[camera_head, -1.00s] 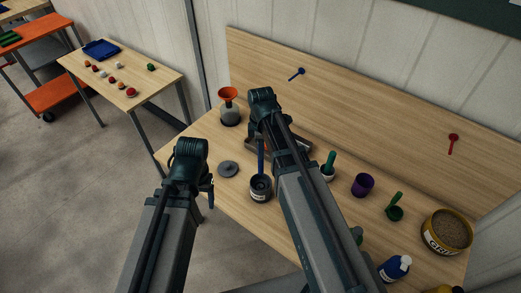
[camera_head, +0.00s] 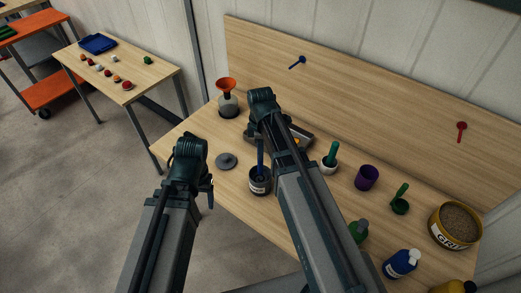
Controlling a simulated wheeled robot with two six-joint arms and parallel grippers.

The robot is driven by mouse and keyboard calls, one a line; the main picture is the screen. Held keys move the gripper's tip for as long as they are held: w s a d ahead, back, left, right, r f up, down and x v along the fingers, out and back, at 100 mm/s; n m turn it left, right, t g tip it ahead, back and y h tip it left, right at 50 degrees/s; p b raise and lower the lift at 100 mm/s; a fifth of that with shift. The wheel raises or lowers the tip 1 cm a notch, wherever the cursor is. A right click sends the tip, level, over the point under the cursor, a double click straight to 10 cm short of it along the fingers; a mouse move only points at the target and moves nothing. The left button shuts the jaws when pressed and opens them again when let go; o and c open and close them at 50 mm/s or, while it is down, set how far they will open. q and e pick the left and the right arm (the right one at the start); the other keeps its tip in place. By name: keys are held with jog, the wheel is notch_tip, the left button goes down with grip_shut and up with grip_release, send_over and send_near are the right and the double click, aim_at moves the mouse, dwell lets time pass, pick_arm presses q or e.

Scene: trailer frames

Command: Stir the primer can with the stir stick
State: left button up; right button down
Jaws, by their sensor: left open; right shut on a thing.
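The primer can (camera_head: 260,184) is a small dark open can with a pale label, standing on the wooden workbench. A blue stir stick (camera_head: 260,155) stands upright with its lower end inside the can. My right gripper (camera_head: 258,138) is above the can, shut on the upper part of the stick; my arm partly hides the grip. My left gripper (camera_head: 211,183) is open and empty, left of the can and in front of the bench edge. A grey round lid (camera_head: 226,161) lies flat on the bench, left of the can.
Behind the can are a bottle with an orange funnel (camera_head: 227,92) and a metal tray (camera_head: 301,136). To the right stand a mortar with green pestle (camera_head: 330,160), purple cup (camera_head: 367,177), green scoop (camera_head: 400,203), grit tub (camera_head: 455,226) and blue bottle (camera_head: 401,263).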

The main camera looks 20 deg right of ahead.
aim_at(260, 165)
jog(key=shift+f+b, duration=4.1)
jog(key=shift+f, duration=0.3)
jog(key=shift+w, duration=0.15)
